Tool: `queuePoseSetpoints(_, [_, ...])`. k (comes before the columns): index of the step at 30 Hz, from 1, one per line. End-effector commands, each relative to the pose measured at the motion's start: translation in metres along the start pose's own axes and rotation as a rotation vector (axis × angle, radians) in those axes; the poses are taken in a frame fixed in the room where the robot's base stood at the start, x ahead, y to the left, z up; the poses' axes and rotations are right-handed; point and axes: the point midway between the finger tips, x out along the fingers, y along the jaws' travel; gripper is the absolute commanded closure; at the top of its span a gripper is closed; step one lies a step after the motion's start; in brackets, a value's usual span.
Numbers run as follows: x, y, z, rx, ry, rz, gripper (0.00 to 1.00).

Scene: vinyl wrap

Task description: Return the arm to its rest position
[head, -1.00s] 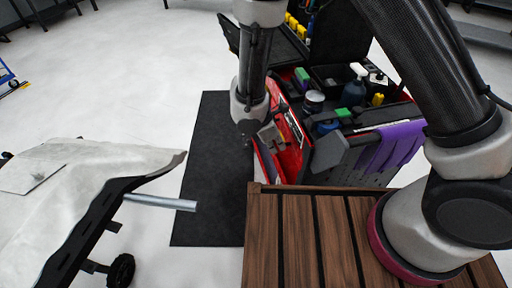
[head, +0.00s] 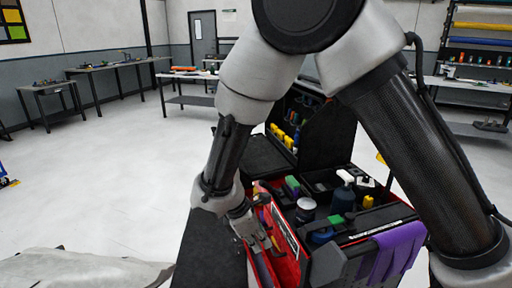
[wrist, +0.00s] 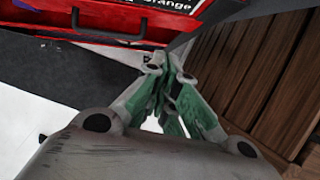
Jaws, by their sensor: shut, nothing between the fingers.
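My gripper (head: 262,243) hangs low at the left front of the tool cart in the head view, in front of the cart's red side (head: 285,262). In the wrist view my gripper (wrist: 168,72) has its fingertips together, with nothing seen between them. My arm is bent, with the elbow high at the top of the head view and the forearm sloping down to the left. The red cart panel (wrist: 110,20) lies beyond the fingertips in the wrist view. Whether the gripper touches the cart is not clear.
A pale covered panel (head: 80,270) is at lower left. Brown wooden slats (wrist: 265,75) are right of the gripper. The floor at left (head: 100,190) is clear.

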Motion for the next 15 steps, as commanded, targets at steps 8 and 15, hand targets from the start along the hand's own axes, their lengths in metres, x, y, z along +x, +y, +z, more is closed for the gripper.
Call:
queuePoseSetpoints(8, [-0.031,-0.035,0.087,0.391,0.005,-0.123,1.0])
queuePoseSetpoints(15, [-0.073,-0.055,0.198,0.835,0.142,-0.211,1.0])
